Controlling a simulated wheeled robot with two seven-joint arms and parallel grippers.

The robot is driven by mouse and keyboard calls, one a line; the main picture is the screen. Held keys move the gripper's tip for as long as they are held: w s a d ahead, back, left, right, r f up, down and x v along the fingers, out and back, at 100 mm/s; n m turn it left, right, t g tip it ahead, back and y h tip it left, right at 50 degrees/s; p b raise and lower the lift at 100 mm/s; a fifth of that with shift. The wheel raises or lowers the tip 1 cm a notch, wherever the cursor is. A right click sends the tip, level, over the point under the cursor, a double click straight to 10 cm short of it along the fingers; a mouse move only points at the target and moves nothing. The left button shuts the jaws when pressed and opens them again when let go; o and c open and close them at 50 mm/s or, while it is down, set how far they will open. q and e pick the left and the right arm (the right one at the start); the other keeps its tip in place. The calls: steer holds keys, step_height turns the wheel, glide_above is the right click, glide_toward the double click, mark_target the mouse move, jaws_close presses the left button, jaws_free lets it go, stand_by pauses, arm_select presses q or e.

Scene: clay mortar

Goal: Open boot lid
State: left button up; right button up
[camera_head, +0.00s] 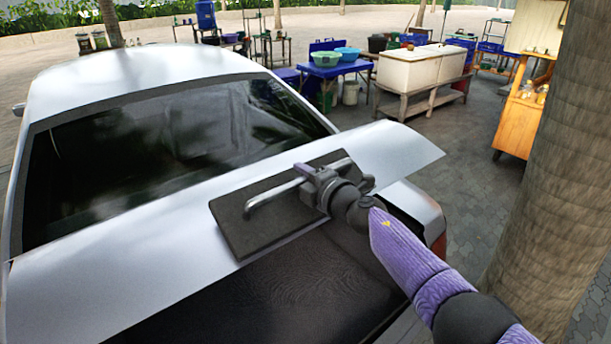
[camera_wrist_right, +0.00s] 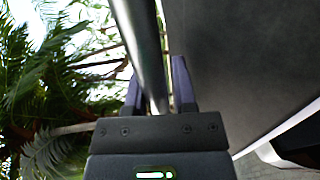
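The boot lid (camera_head: 140,268) of the white car is a wide white panel behind the rear window. It stands raised, with its right end above the car's rear corner and a dark boot opening (camera_head: 290,295) showing below. A dark plate (camera_head: 245,240) on the lid carries a metal bar handle (camera_head: 268,200). My left gripper is out of view.
The rear window (camera_head: 170,150) lies beyond the lid. A thick tree trunk (camera_head: 560,190) stands close on the right. Blue tables (camera_head: 335,70), a white counter (camera_head: 415,72) and a wooden stand (camera_head: 525,110) are further back. Paving between car and trunk is clear.

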steer(key=o, duration=0.3)
steer(key=shift+w+a+f, duration=0.1)
steer(key=shift+a+f, duration=0.05)
steer(key=shift+a, duration=0.05)
steer(key=shift+o, duration=0.2)
steer(key=shift+d, duration=0.1)
